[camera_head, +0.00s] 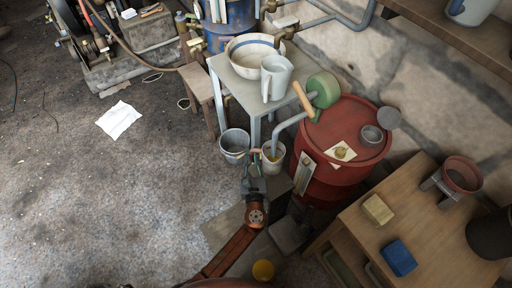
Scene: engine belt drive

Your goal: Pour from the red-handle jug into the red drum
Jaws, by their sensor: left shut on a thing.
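The red drum (328,182) stands right of centre, with a flat red lid. My left gripper (253,163) is just left of the drum, below lid level in the picture. It is shut at the near right side of a grey open-topped jug (235,143). The fingers hide the grip area, and no red handle shows. The jug looks about upright; its contents cannot be made out. My right gripper is not in view.
A pale pail (273,158) with tan contents sits under the pump spout, close right of my gripper. A small table (243,98) behind holds a basin and a white jug (275,77). A wooden bench (430,240) with blocks stands right. The left floor is mostly clear.

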